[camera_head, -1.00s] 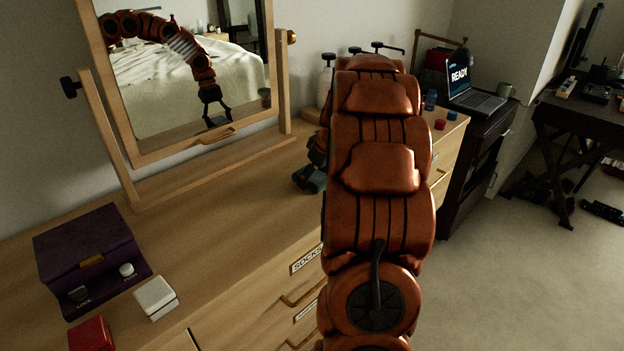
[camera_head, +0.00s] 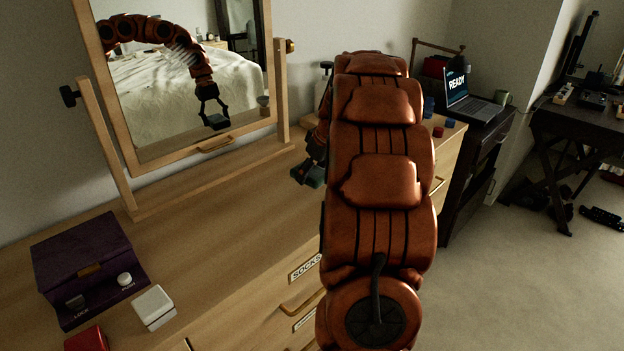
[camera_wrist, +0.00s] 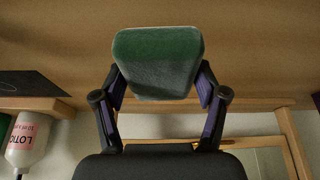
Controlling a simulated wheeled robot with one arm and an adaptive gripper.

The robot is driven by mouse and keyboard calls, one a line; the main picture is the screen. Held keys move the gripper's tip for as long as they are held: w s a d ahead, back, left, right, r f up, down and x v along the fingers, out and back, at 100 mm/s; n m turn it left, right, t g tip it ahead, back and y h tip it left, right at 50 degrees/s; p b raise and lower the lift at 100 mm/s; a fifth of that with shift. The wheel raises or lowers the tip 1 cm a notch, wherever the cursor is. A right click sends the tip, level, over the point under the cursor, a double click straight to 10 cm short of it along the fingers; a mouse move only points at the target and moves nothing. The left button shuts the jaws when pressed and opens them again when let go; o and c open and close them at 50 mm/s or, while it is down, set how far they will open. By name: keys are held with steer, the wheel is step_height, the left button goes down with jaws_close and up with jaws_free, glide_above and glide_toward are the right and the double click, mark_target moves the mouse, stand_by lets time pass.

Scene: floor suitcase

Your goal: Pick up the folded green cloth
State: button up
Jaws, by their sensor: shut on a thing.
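The folded green cloth (camera_wrist: 157,62) is a small, thick, rounded block between the fingers of my gripper (camera_wrist: 160,84) in the wrist view. Both fingers press on its sides, so my gripper is shut on it. In the head view my gripper (camera_head: 311,168) is partly hidden behind my arm, with the green cloth (camera_head: 314,178) at its tips over the dresser top (camera_head: 235,208). The mirror also reflects my gripper and the cloth. I cannot tell how far the cloth is above the wood.
A tilting mirror (camera_head: 180,80) stands behind. A purple box (camera_head: 85,260), white box (camera_head: 153,306) and red box (camera_head: 88,341) sit at the near left. A lotion bottle (camera_wrist: 27,140) shows in the wrist view. A laptop (camera_head: 470,100) stands at right. The middle dresser top is clear.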

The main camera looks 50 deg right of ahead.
steer(key=s+a+b, duration=0.1)
steer(key=s+a, duration=0.3)
steer(key=s, duration=0.2)
steer(key=s+a+r+b, duration=0.1)
steer(key=s+a, duration=0.3)
steer(key=s, duration=0.3)
steer(key=shift+s+a+r, duration=0.15)
steer(key=shift+s+a, duration=0.05)
steer(key=shift+s, duration=0.1)
